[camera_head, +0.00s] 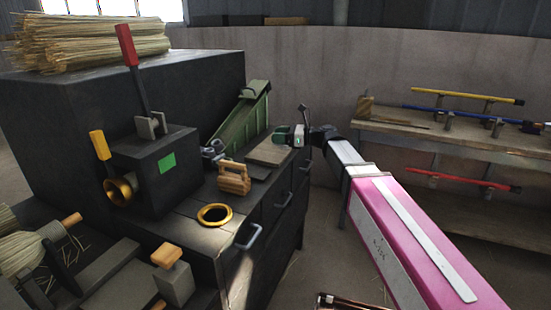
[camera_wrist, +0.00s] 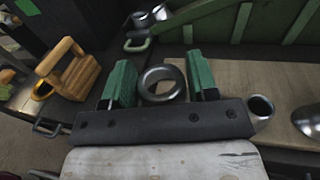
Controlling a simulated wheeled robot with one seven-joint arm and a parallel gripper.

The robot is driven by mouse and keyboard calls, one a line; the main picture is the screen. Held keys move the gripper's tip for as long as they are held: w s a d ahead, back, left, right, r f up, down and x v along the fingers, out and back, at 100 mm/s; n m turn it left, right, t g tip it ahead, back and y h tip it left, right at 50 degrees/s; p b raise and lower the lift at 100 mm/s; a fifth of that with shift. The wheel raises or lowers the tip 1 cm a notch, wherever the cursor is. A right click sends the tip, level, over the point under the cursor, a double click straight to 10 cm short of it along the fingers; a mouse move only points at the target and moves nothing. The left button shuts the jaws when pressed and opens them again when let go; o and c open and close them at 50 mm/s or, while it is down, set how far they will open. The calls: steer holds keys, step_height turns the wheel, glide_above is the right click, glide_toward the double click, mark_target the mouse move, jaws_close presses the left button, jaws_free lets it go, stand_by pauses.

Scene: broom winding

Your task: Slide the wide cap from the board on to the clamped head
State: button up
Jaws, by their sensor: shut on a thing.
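The wide cap (camera_wrist: 144,86) is a grey metal ring between the green fingers of my gripper (camera_wrist: 161,86) in the wrist view. My gripper is shut on it, and its open hole faces the wrist camera. In the head view my gripper (camera_head: 290,136) is over the far end of the black bench, by the pale board (camera_head: 268,153). The cap is too small there to make out clearly. The clamped head looks to be the straw bundle (camera_head: 22,252) at the lower left of the head view, far from my gripper.
Other metal caps (camera_wrist: 260,107) stand on the board at right in the wrist view. A wooden handled block (camera_head: 234,178), a gold ring (camera_head: 215,214) and a black block with levers (camera_head: 155,165) occupy the bench. A green sloped trough (camera_head: 243,122) rises behind. Racks of poles stand at right.

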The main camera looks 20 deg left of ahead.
steer(key=s+a+r+n+g, duration=0.1)
steer(key=s+a+r, duration=0.1)
steer(key=a, duration=0.3)
steer(key=s+a+r+n+g, duration=0.1)
steer(key=s+a+r+g, duration=0.1)
steer(key=a, duration=0.4)
steer(key=shift+s+a+r+h, duration=0.15)
steer(key=shift+s+h, duration=0.15)
steer(key=shift+s, duration=0.6)
glide_above(276, 157)
steer(key=f, duration=0.7)
steer(key=shift+a, duration=0.2)
steer(key=shift+d+f, duration=0.1)
steer(key=shift+f, duration=1.75)
steer(key=shift+f, duration=0.1)
steer(key=o, duration=0.9)
steer(key=v, duration=1)
steer(key=shift+d+f, duration=0.25)
steer(key=shift+d, duration=0.15)
